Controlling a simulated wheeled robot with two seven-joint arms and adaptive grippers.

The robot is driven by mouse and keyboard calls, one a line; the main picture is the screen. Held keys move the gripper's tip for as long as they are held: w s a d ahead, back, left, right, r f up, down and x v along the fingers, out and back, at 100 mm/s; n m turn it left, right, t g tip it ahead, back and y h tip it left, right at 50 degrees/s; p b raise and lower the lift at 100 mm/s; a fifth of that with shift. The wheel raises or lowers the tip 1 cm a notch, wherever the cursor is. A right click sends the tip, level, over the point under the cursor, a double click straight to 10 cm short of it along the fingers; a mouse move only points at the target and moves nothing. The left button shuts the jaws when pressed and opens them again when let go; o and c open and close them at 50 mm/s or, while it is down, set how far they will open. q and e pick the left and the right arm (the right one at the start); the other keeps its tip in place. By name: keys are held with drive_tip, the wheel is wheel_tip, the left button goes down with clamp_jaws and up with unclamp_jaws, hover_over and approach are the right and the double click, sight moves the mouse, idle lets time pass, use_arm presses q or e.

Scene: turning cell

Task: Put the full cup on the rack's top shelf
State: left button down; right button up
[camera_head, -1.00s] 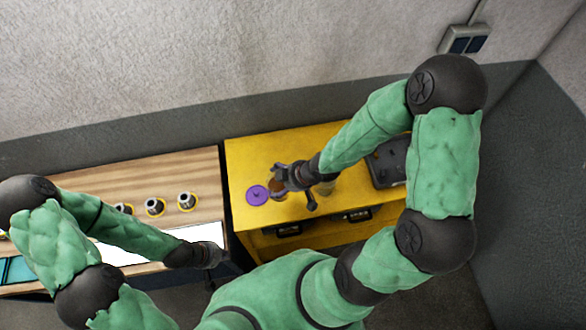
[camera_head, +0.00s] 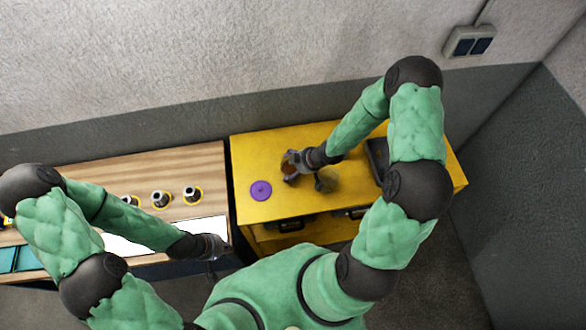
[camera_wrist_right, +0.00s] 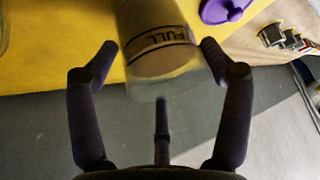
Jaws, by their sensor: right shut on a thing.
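A clear cup (camera_wrist_right: 160,45) with a band reading FULL and brownish contents stands between the fingers of my right gripper (camera_wrist_right: 160,62) in the right wrist view. In the head view the same cup (camera_head: 289,170) is mostly hidden by my right gripper (camera_head: 294,165), over the yellow cabinet top. My right gripper is shut on it. A second, olive-looking cup (camera_head: 327,180) stands just to its right, partly covered by my arm. My left gripper (camera_head: 214,246) is by the front edge of the wooden table, and its fingers are too small to judge. I cannot make out the rack.
A purple lid (camera_head: 260,191) lies on the yellow cabinet (camera_head: 247,155), left of the held cup. A dark tray (camera_head: 377,157) sits behind my right arm. Several dark fittings (camera_head: 191,195) stand on the wooden table (camera_head: 205,165) at left.

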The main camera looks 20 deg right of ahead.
wheel_tip(320, 180, down, 2)
drive_tip(key=shift+f, duration=0.1)
drive_tip(key=o, duration=1.1)
drive_tip(key=shift+c, duration=0.2)
